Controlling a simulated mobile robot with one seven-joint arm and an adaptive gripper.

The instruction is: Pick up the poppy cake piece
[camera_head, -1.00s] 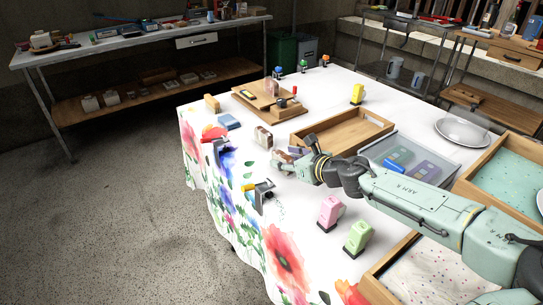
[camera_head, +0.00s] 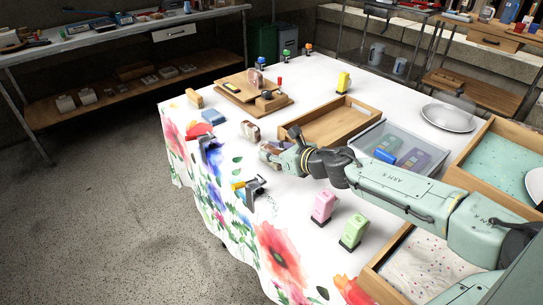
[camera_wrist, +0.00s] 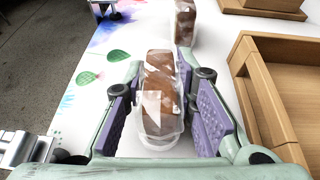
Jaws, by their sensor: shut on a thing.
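My gripper (camera_wrist: 166,115) is shut on a brown cake piece in clear wrap (camera_wrist: 160,95), between its purple pads. I cannot read a label to tell whether this is the poppy one. In the head view, my gripper (camera_head: 275,155) is over the white cloth, left of the wooden tray, and mostly hides the held piece. I cannot tell whether the piece is clear of the cloth. A second wrapped brown piece (camera_wrist: 185,22) stands farther ahead; it also shows in the head view (camera_head: 250,131).
The wooden tray (camera_wrist: 250,90) is close on the right. A clear bin (camera_head: 370,140) with packages is beyond it. Metal clamps (camera_head: 252,187) grip the table's left edge. Pink (camera_head: 323,206) and green (camera_head: 353,231) items stand nearer. A wooden board (camera_head: 236,90) is farther back.

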